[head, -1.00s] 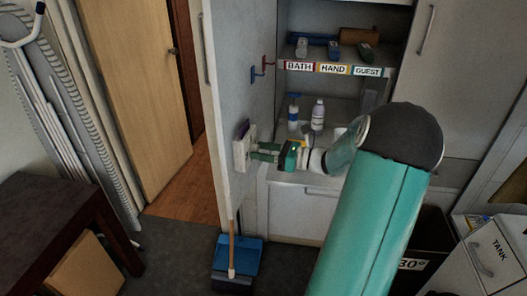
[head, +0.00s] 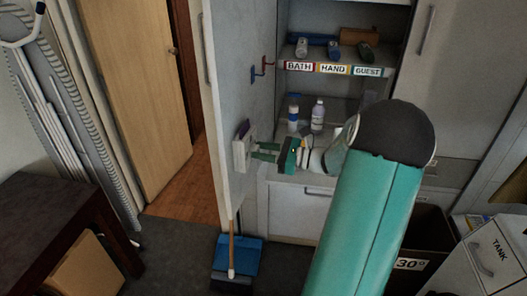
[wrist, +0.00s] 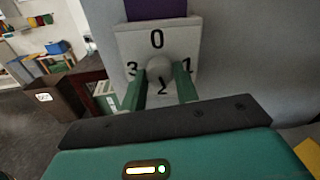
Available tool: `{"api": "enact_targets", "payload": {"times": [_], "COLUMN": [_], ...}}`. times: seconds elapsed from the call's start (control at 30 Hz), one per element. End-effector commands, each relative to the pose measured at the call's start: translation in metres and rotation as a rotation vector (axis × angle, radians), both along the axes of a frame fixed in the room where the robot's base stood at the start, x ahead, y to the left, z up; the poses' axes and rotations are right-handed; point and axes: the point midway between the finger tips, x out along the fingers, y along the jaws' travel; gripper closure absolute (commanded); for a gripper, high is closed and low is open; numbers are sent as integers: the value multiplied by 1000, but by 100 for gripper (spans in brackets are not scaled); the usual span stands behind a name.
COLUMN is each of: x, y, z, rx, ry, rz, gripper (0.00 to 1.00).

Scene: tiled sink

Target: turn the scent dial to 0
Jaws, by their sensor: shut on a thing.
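The scent dial is a pale square plate with a round grey knob (wrist: 160,74) at its middle. In the wrist view the plate (wrist: 191,32) reads 0 at the top, 1 right, 2 bottom and 3 left. A purple piece (wrist: 156,9) sits above it. I cannot tell which number the knob points to. In the head view the plate (head: 240,157) is on the light upright panel, seen nearly edge-on. My gripper (head: 255,152) reaches it from the right. In the wrist view its two green fingers (wrist: 160,78) are shut on the knob, one on each side.
The light panel (head: 228,90) carries red and blue hooks. Shelves behind hold bottles (head: 317,114) and labels reading BATH, HAND and GUEST (head: 333,68). A blue dustpan (head: 238,252) stands on the floor below. A dark table (head: 60,205) is at the left.

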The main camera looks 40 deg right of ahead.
Motion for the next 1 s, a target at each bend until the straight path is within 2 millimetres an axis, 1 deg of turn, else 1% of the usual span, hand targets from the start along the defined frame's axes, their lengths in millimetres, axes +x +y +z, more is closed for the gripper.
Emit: {"api": "enact_targets", "payload": {"times": [1.0], "x": [0], "y": [1], "z": [0], "rx": [-839], "ry": [-478], "rz": [2], "gripper": [93]}}
